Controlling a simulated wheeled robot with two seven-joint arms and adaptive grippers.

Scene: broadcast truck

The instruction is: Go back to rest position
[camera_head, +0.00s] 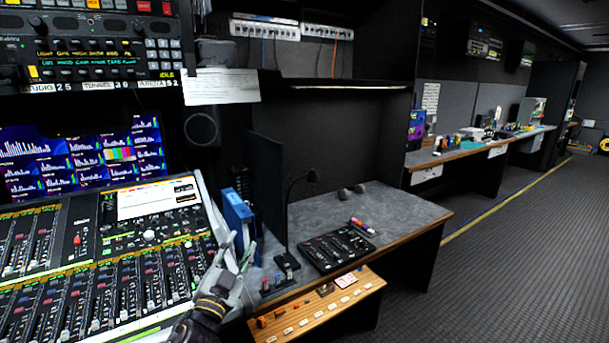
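My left gripper (240,262) shows at the lower middle, in front of the right end of the mixing console (150,237). Its dark wrist is at the bottom edge and its pale fingers point up. The fingers are spread apart with nothing visible between them. Behind the fingertips stands a blue box-like binder (239,222); I cannot tell if they touch it. My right gripper is not in view.
A grey desk (400,208) holds a small black control panel (337,250), a thin desk lamp (287,215) and some markers (363,227). A wooden switch strip (317,309) juts out in front. The carpeted floor (520,255) at right is clear.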

